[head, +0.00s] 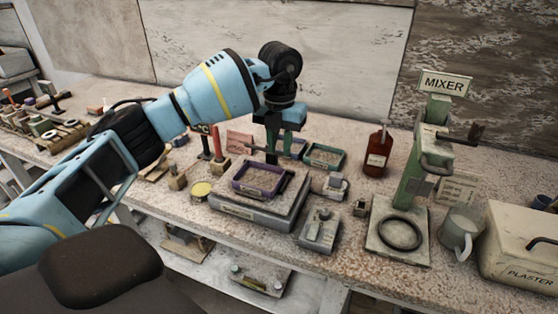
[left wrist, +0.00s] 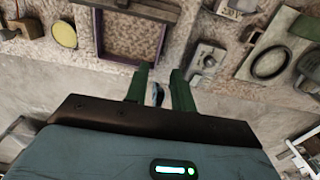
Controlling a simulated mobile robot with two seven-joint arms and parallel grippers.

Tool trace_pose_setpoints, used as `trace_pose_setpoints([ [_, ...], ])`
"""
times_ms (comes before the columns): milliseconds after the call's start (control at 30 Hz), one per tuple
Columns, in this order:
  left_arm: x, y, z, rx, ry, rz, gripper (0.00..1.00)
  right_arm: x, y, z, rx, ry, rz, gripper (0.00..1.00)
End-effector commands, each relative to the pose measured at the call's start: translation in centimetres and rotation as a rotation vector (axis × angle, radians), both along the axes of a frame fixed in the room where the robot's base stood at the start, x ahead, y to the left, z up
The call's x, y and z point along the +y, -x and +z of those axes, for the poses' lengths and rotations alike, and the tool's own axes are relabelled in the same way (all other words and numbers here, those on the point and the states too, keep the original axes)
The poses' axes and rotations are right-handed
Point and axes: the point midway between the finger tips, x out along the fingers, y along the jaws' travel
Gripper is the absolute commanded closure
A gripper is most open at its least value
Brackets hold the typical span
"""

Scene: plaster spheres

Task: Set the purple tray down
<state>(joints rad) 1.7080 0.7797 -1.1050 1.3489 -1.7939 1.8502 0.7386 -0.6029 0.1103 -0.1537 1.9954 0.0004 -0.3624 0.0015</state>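The purple tray (head: 241,188) sits on the flat top of a grey, box-like stand (head: 232,208) and looks level. In the left wrist view the tray (left wrist: 158,42) shows at the top, with its near corner close to the fingertips. My left gripper (head: 274,152) points down just behind the tray. In the left wrist view its two green fingers (left wrist: 160,72) are apart, with no part of the tray seen between them. Whether a finger touches the rim I cannot tell. My right gripper is in neither view.
A teal tray (head: 325,157) lies just right of the gripper. A red post (head: 216,143) and a yellow-topped tin (head: 201,190) stand to the left. A brown bottle (head: 377,152), the mixer (head: 410,195), a mug (head: 458,232) and the plaster box (head: 520,245) are to the right.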

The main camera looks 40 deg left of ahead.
Motion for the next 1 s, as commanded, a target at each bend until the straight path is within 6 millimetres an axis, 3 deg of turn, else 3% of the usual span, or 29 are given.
trace_pose_setpoints([
  [100,0.0,-0.1,1.5,-0.001,0.0,0.0,0.75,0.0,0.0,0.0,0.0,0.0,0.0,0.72],
  [300,0.0,0.0,2.5,0.002,0.0,0.001,0.75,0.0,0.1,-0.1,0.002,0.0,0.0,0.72],
  [733,-0.7,0.0,2.0,0.005,0.019,-0.017,0.75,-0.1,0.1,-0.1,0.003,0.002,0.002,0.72],
  [867,-5.0,0.6,-1.4,0.017,0.137,-0.116,0.75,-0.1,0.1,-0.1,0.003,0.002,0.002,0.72],
  [1000,-13.4,3.2,-6.5,0.04,0.411,-0.269,0.75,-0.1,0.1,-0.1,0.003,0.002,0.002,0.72],
])
